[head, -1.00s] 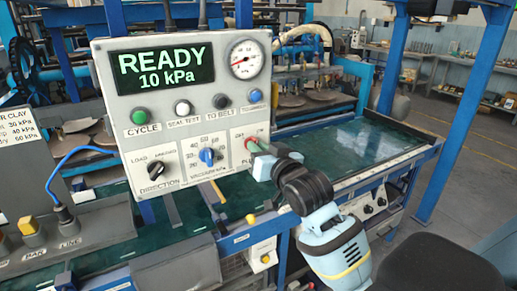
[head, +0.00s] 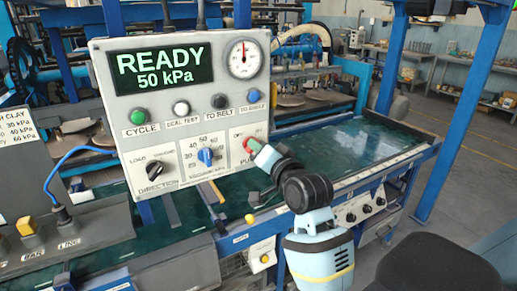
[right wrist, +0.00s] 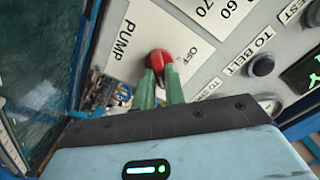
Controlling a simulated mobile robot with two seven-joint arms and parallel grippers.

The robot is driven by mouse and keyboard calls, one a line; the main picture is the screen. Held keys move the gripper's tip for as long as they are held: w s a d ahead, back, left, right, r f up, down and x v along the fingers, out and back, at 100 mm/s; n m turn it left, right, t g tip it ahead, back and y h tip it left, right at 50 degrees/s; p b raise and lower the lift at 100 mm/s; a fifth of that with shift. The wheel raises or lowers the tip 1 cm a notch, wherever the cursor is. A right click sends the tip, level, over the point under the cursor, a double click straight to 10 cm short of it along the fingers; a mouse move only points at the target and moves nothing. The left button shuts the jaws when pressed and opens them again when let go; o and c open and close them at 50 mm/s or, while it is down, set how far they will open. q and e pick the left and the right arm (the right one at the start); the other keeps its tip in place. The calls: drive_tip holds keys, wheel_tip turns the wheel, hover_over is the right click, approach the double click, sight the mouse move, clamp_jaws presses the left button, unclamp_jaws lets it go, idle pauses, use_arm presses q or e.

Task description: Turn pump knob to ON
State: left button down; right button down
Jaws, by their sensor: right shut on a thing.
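The red pump knob (head: 249,143) is on the lower right of the white control panel (head: 103,75). In the right wrist view the red knob (right wrist: 157,57) sits on a white plate marked PUMP and OFF. My right gripper (head: 257,151) is at the knob, and its green fingers (right wrist: 160,82) are shut on it from either side. The fingers hide part of the knob and plate; I cannot tell which mark the knob points to. The display (head: 163,68) reads READY, 50 kPa. The gauge (head: 244,60) needle points about straight up. My left gripper is not in view.
A blue vacuum knob (head: 205,156) and a black direction knob (head: 154,170) are left of the pump knob. Several round buttons, including a green one (head: 138,116), are above. A green-topped table (head: 335,140) lies behind my right arm.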

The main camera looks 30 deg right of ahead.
idle(0.4)
drive_tip(key=c, duration=1.5)
unclamp_jaws()
drive_tip(key=shift+o, duration=0.2)
drive_tip(key=s, duration=0.7)
drive_tip(key=shift+s+a, duration=0.3)
drive_tip(key=shift+s, duration=0.1)
